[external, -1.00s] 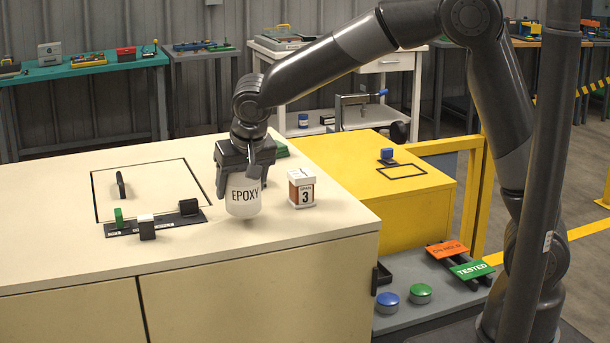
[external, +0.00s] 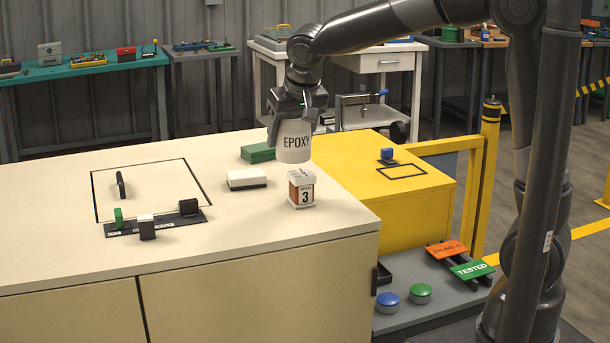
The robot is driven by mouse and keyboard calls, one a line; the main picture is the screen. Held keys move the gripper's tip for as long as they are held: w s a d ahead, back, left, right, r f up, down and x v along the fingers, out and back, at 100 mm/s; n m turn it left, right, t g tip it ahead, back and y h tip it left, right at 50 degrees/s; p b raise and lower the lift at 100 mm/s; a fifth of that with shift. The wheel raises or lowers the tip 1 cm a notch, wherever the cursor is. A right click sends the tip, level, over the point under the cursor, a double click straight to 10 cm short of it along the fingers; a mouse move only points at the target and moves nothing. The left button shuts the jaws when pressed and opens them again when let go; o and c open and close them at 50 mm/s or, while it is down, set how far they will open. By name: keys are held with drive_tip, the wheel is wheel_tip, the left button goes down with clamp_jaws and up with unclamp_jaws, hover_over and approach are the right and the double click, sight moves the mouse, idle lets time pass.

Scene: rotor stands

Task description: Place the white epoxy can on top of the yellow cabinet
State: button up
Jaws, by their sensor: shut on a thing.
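The white epoxy can (external: 294,143) hangs upright in my gripper (external: 297,112), with the word EPOXY facing the camera. My gripper is shut on its upper part and holds it in the air, in the picture above and behind the box marked 3. The yellow cabinet (external: 365,213) stands to the right of the cream cabinet and its top is lower. A black outlined rectangle (external: 402,171) is on its top, with a small blue-topped object (external: 387,155) behind it.
On the cream cabinet (external: 240,221) are the box marked 3 (external: 302,190), a white block with a dark base (external: 246,179), a green block (external: 258,153) and a switch strip (external: 155,222). A yellow rail (external: 445,146) borders the yellow cabinet. Its front top is clear.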

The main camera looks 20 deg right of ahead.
drive_tip(key=w+d+f+m, duration=0.1)
drive_tip(key=w+d+f, duration=0.1)
drive_tip(key=w+d, duration=0.65)
drive_tip(key=w+d+f+m, duration=0.1)
drive_tip(key=w+d+f, duration=0.2)
drive_tip(key=w+d, duration=0.6)
drive_tip(key=w+d+f, duration=0.2)
drive_tip(key=w+d, duration=0.1)
drive_tip(key=d, duration=0.3)
drive_tip(key=w+d+f+m+h, duration=0.1)
drive_tip(key=w+d+f, duration=0.1)
drive_tip(key=w+d, duration=0.35)
drive_tip(key=w+d+f, duration=0.1)
drive_tip(key=d+f, duration=0.1)
drive_tip(key=d, duration=0.6)
drive_tip(key=w+a+f, duration=0.2)
drive_tip(key=a, duration=0.1)
drive_tip(key=w+a+f, duration=0.2)
drive_tip(key=a, duration=0.1)
drive_tip(key=w+a+f, duration=0.1)
drive_tip(key=a+f, duration=0.1)
drive_tip(key=a, duration=0.2)
drive_tip(key=shift+w+f, duration=0.2)
drive_tip(key=shift+w, duration=0.2)
drive_tip(key=shift+f, duration=2.05)
drive_tip(key=shift+f, duration=0.15)
drive_tip(key=o, duration=1.3)
drive_tip(key=shift+c, duration=0.2)
